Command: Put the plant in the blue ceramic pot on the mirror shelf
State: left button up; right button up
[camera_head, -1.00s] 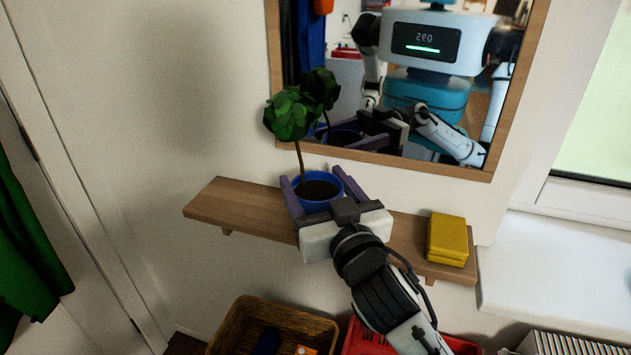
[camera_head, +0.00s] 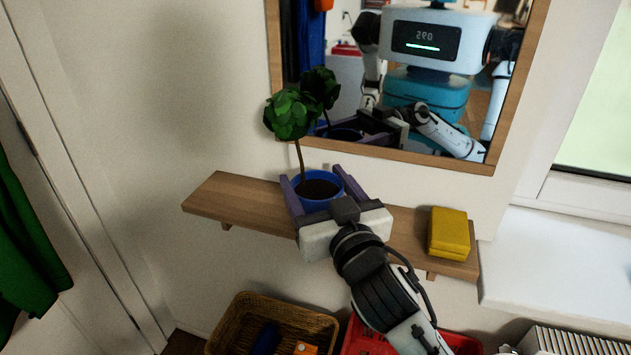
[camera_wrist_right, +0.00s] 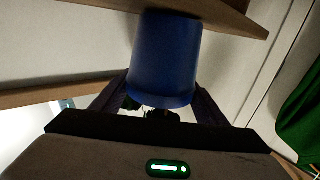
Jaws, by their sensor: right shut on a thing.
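The plant in the blue ceramic pot (camera_head: 319,189) is at the wooden mirror shelf (camera_head: 240,203), under the mirror. It has a thin stem and a round green crown (camera_head: 290,115). My right gripper (camera_head: 316,184) is shut on the pot, one purple finger on each side. In the right wrist view the blue pot (camera_wrist_right: 166,60) fills the middle between the fingers (camera_wrist_right: 160,100), its base close to the shelf board (camera_wrist_right: 225,12). I cannot tell for sure whether the base touches the board. My left gripper is not directly in view.
A yellow block (camera_head: 449,233) lies on the shelf's right end. The mirror (camera_head: 430,160) hangs just behind the plant and reflects me. A wicker basket (camera_head: 232,325) and a red crate (camera_head: 362,340) stand below. The shelf's left part is bare.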

jog(key=o, duration=2)
jog(key=shift+f, duration=0.1)
